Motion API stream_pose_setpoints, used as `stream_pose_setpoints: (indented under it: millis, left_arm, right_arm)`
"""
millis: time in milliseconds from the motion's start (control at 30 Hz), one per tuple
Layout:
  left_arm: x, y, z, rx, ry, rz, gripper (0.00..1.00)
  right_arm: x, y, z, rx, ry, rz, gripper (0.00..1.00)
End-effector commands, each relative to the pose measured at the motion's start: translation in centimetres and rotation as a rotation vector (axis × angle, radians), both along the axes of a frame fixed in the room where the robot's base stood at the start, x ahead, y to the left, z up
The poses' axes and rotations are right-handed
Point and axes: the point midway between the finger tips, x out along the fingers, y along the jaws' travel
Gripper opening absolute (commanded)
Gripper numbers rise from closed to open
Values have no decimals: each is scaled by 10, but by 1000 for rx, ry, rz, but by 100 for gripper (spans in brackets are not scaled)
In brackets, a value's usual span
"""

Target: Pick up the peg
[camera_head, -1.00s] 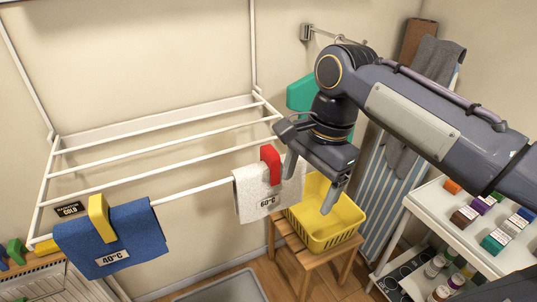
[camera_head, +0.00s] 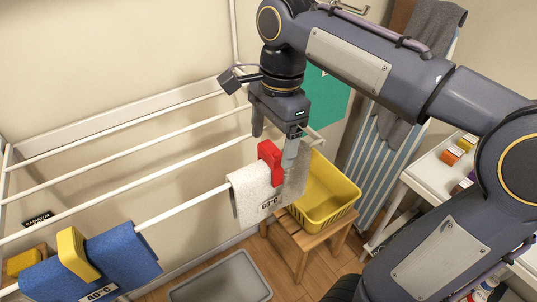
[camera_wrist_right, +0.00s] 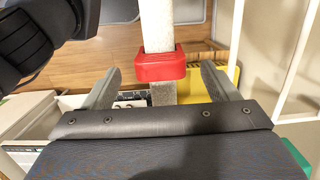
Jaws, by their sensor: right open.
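A red peg (camera_head: 271,162) is clipped over a light cloth (camera_head: 252,192) marked 60°C, which hangs on the front bar of the drying rack. A yellow peg (camera_head: 76,252) sits on a blue cloth (camera_head: 124,257) at the lower left. My right gripper (camera_head: 273,152) is open at the red peg, with one finger passing close by its right side. In the right wrist view, the red peg (camera_wrist_right: 159,66) lies between the lines of the two open fingers (camera_wrist_right: 158,84), slightly beyond their tips. I cannot tell whether either finger touches it. My left gripper is not in view.
The white drying rack bars (camera_head: 150,158) run just left of my right gripper. A yellow basket (camera_head: 325,199) on a wooden stool (camera_head: 301,243) stands right of the cloth. A grey tray (camera_head: 222,279) lies on the floor. A white shelf (camera_head: 432,176) with small boxes is at the right.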

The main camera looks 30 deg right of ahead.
Motion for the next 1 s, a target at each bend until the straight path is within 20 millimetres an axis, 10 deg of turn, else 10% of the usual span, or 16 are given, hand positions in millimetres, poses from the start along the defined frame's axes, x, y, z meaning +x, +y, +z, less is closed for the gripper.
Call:
stream_pose_setpoints:
  millis: [600,1000]
  left_arm:
    - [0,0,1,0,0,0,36]
    - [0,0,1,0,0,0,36]
  right_arm:
    - [-2,6,-48,0,1,0,80]
    - [-2,6,-48,0,0,0,33]
